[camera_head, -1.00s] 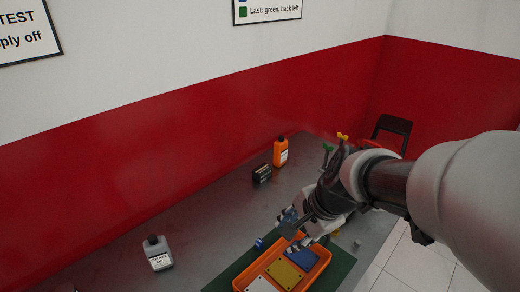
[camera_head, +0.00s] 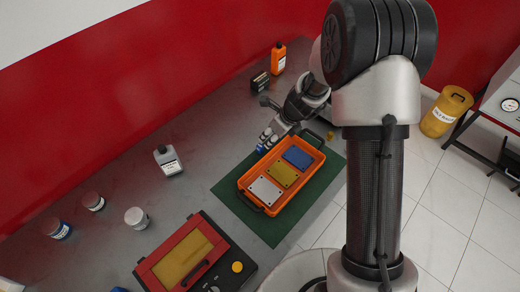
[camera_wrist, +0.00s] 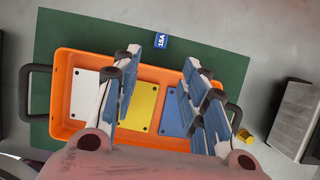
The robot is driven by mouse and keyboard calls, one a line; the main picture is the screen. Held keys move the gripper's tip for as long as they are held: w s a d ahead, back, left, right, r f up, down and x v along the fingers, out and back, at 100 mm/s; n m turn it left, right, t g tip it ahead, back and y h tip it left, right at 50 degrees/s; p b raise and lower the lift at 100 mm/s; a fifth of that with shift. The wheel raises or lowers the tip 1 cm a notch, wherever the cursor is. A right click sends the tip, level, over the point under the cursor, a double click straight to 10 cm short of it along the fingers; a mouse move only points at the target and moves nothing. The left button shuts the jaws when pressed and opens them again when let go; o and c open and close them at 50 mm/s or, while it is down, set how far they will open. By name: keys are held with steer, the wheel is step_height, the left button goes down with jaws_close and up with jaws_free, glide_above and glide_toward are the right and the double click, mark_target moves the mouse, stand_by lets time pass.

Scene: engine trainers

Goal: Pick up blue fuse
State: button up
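The blue fuse (camera_wrist: 161,42) is a small blue block with white "15A" lettering. In the wrist view it lies on the green mat (camera_wrist: 215,58), just beyond the orange tray's far edge. In the head view it shows as a small blue spot (camera_head: 260,149) by the mat's edge. My gripper (camera_wrist: 161,60) is open and empty, its two blue-padded fingers wide apart above the tray. In the wrist picture the fuse shows between and slightly beyond the fingertips. In the head view my gripper (camera_head: 270,136) is close to the fuse; the exact gap cannot be told.
The orange tray (camera_head: 246,190) holds white, yellow and blue plates. A small yellow block (camera_wrist: 245,135) lies beside it. A grey bottle (camera_head: 168,160), an orange bottle (camera_head: 278,57), a dark box (camera_head: 260,81), several jars and a red-framed case (camera_head: 160,272) stand on the grey table.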

mark_target(261, 147)
steer(key=b+x, duration=0.4)
steer(key=x, duration=0.9)
steer(key=shift+w+a+r+b, duration=0.1)
steer(key=shift+w+r+b, duration=0.05)
steer(key=shift+b, duration=0.2)
steer(key=shift+r, duration=0.1)
steer(key=c, duration=0.9)
steer(key=shift+r, duration=0.1)
